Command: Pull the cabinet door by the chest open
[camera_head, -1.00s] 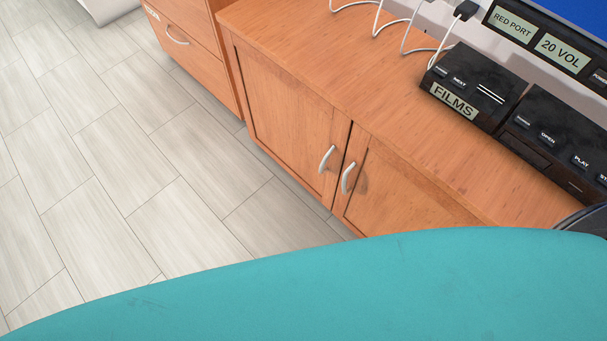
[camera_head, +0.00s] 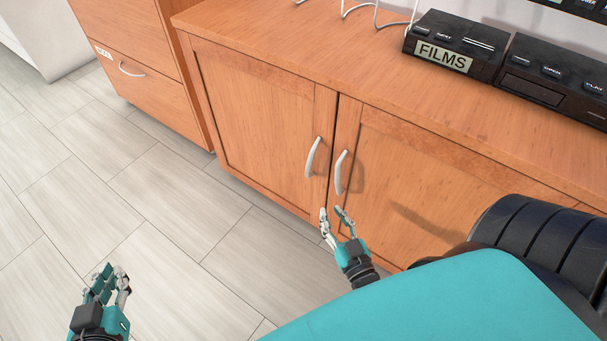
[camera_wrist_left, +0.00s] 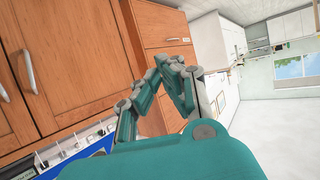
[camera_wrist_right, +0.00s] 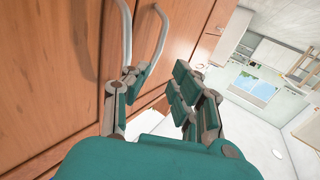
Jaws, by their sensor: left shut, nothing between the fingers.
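The cabinet door by the chest (camera_head: 255,125) is the left of two wooden doors and looks shut. Its curved pale handle (camera_head: 312,157) stands beside the other door's handle (camera_head: 341,172). My right gripper (camera_head: 332,209) is open and empty, just below the two handles, with its fingers pointing up. In the right wrist view the near-chest door's handle (camera_wrist_right: 161,32) runs down close to the left finger; I cannot tell whether they touch. My left gripper (camera_head: 112,270) is shut and empty, out over the floor at lower left. In the left wrist view its fingertips meet (camera_wrist_left: 170,62).
The wooden chest of drawers (camera_head: 150,80) stands left of the cabinet. The cabinet top (camera_head: 290,55) bears a black box labelled FILMS (camera_head: 455,45) and white cables. The tiled floor (camera_head: 130,190) before the cabinet is clear. A teal part of mine covers the lower right.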

